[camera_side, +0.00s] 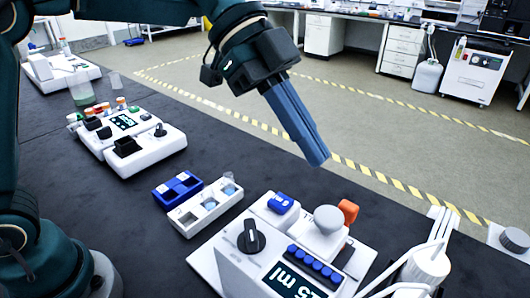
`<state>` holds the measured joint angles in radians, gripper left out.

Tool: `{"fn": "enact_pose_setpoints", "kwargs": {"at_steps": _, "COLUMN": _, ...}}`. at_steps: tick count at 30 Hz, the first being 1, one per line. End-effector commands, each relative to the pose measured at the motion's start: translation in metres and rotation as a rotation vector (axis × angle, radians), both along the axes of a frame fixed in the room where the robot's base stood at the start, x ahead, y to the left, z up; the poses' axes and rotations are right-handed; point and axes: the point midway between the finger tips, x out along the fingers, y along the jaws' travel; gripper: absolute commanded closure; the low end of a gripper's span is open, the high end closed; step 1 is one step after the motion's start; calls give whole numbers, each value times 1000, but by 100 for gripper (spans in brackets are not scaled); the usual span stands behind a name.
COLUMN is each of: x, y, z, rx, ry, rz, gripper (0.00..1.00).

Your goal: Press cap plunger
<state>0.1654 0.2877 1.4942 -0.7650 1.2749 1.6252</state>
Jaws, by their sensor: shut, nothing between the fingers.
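A white chromatography unit (237,272) stands at the front, with a black knob, a row of blue buttons and a dark display reading about "15 ml". A round grey cap (328,217), which looks like the cap plunger, sits on a white block at its back. An orange part (348,210) is just right of the cap and a blue part (281,202) is to its left. My gripper (316,160) is shut and empty. Its blue-grey fingers point down and right, above the cap and apart from it in the picture. The cap's underside is hidden.
A white tray (187,228) with compartments and a blue rack (165,192) lie left of the unit. A white instrument (165,145) with vials stands farther back left. A white cylinder with tubing (428,265) is at right. Dark tabletop between them is clear.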

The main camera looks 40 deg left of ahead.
Motion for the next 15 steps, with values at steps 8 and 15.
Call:
{"fn": "enact_pose_setpoints", "kwargs": {"at_steps": 8, "x": 1, "y": -26, "z": -43, "rx": 1, "ry": 6, "rz": 1, "gripper": 100}}
{"fn": "enact_pose_setpoints", "kwargs": {"at_steps": 15, "x": 2, "y": -24, "z": -65, "rx": 1, "ry": 1, "rz": 1, "gripper": 100}}
